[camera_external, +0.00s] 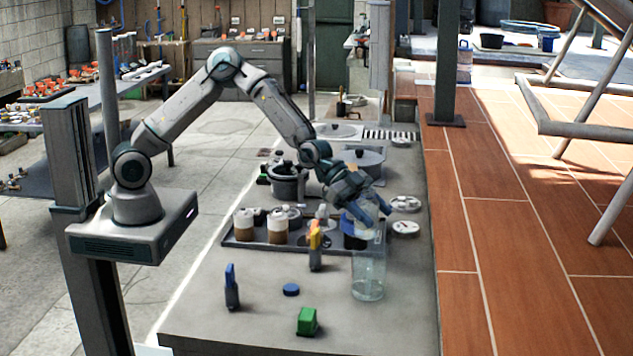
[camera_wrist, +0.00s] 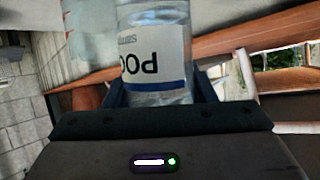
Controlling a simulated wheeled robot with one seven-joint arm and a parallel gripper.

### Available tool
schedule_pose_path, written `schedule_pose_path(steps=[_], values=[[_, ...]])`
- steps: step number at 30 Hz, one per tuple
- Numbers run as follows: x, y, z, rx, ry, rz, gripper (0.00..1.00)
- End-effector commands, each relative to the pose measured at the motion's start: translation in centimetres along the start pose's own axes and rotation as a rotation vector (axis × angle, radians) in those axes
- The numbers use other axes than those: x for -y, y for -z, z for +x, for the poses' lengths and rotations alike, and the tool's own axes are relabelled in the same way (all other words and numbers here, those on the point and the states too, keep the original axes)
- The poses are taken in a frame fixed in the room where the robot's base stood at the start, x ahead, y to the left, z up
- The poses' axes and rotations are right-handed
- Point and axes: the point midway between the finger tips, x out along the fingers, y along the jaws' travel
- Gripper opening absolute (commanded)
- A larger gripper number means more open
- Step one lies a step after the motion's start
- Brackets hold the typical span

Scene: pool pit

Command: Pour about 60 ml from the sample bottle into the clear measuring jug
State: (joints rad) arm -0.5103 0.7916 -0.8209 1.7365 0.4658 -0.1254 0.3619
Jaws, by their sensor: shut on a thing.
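My gripper (camera_external: 364,208) is shut on the sample bottle, a clear bottle with a white and blue label (camera_wrist: 155,55). In the wrist view the bottle sits between both fingers, its lettering upside down, with clear liquid visible inside. In the external view the bottle is mostly hidden by my gripper and blends with what is behind it. The clear measuring jug (camera_external: 368,278) stands upright on the grey bench, below my gripper. I see no clear stream between bottle and jug, and the jug's liquid level cannot be told.
A dark tray (camera_external: 240,243) holds brown-and-white jars and other containers just behind the jug. A blue cap (camera_external: 291,289), a green block (camera_external: 307,321) and a blue-topped item (camera_external: 232,290) stand left of the jug. Dark pots (camera_external: 288,181) stand farther back. The bench's front right is clear.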

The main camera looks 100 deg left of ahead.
Motion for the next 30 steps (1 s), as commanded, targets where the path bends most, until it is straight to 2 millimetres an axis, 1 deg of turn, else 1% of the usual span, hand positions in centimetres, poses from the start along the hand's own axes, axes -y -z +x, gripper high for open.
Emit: schedule_pose_path(steps=[2,9,17,30], values=[[0.1,-0.8,0.2,-0.025,-0.012,-0.031,0.24],[0.2,-1.6,0.5,-0.093,-0.037,-0.089,0.24],[0.3,-1.7,0.5,-0.125,-0.048,-0.115,0.24],[0.3,-1.7,0.5,-0.126,-0.049,-0.116,0.24]])
